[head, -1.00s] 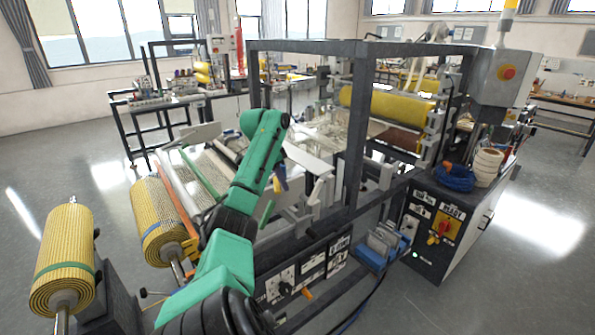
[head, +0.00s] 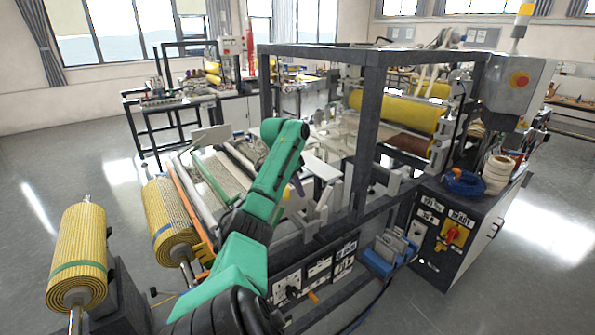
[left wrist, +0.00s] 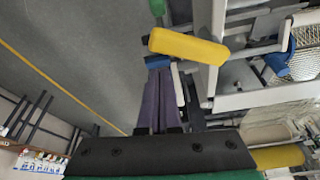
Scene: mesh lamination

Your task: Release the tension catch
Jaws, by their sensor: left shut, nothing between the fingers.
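My left gripper (left wrist: 160,72) shows in the left wrist view with its purple fingers together and nothing between them. A yellow block-shaped grip (left wrist: 188,46) on a pale bar lies just beyond the fingertips. I cannot tell whether they touch, or whether this grip is the tension catch. A green piece (left wrist: 157,7) is cut off at the top edge. In the head view only a bit of the purple fingers (head: 297,186) shows beside my green arm, over the machine's front part. My right gripper is not in view.
Yellow mesh rolls (head: 78,250) (head: 167,215) stand at the left. The dark machine frame (head: 368,140) rises right of my arm. A control cabinet (head: 450,235) with blue tape (head: 465,183) on top stands at the right. Open floor lies at the far left.

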